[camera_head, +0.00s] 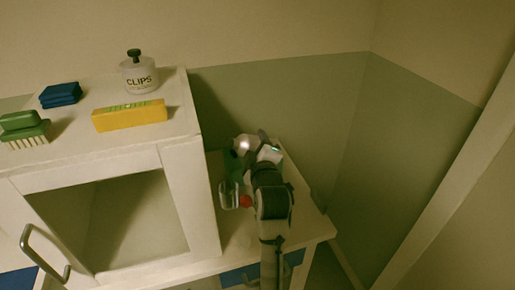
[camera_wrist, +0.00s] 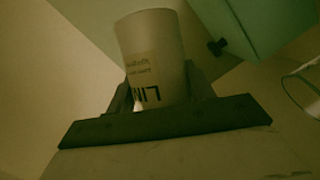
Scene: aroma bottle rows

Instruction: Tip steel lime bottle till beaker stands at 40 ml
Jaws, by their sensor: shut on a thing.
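The steel lime bottle (camera_wrist: 155,50) fills the middle of the wrist view. Its label is partly hidden; a few large dark letters show upside down. My gripper (camera_wrist: 161,88) is shut on it, one finger on each side. In the head view the shiny steel bottle (camera_head: 244,144) is at the end of my gripper (camera_head: 257,150), above the side table, and looks tilted. A clear glass beaker (camera_head: 229,195) stands on the table, left of my arm and nearer than the bottle. A glass rim (camera_wrist: 302,88) shows at the wrist view's right edge. The liquid level cannot be read.
A white cabinet (camera_head: 181,190) with an open front stands left of the table. On top are a yellow box (camera_head: 130,115), a clips jar (camera_head: 139,77), a blue stack (camera_head: 60,94) and a green brush (camera_head: 23,128). A red round thing (camera_head: 245,201) is beside the beaker.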

